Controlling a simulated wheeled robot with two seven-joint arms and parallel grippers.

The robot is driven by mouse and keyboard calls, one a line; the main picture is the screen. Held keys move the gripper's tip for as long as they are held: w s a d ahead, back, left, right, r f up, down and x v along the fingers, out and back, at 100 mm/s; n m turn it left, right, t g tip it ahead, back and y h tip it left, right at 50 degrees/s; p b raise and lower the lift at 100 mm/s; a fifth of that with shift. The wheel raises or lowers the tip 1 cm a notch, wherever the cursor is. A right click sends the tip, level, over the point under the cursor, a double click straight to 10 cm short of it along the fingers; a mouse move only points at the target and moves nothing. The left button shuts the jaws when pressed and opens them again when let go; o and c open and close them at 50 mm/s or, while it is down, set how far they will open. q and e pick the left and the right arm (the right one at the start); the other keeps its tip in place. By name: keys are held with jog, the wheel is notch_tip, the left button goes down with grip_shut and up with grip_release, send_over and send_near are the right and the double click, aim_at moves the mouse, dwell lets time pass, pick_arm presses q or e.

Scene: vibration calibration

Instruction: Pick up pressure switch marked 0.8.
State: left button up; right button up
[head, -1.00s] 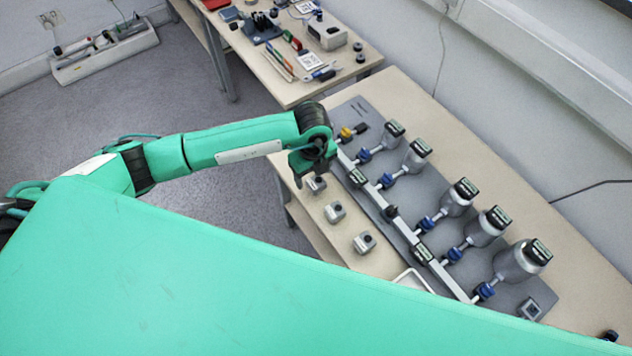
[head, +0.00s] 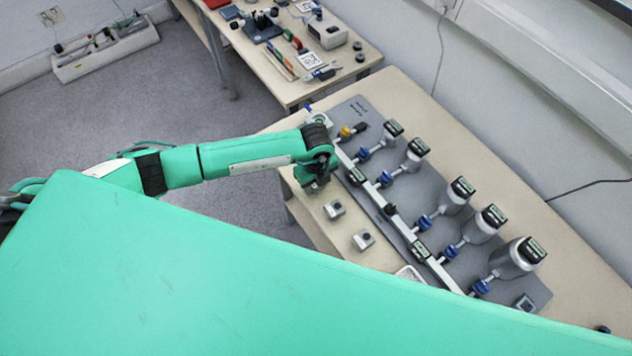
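Small grey box-shaped units with dark round tops, which look like the pressure switches, sit along the near edge of the bench. One unit (head: 334,209) is just below and right of my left gripper, and another unit (head: 363,240) is farther along the edge. Their markings are too small to read. My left gripper (head: 317,187) points down over the near edge, left of the grey plate. It covers the spot where a third unit stood; I cannot tell if it touches that unit. Its fingers are too hidden to show whether they are open. My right gripper is not in view.
A grey plate (head: 440,195) carries a white pipe with blue valves and several silver canisters with dark gauges. Another grey unit (head: 525,303) sits at its near right corner. A white tray (head: 410,273) is partly hidden by my green body. A second table (head: 345,62) holds tools.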

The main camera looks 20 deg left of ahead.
pick_arm(q)
jog(key=c, duration=0.6)
jog(key=shift+r, duration=0.1)
jog(key=shift+r+b, duration=0.5)
jog(key=shift+r, duration=11.45)
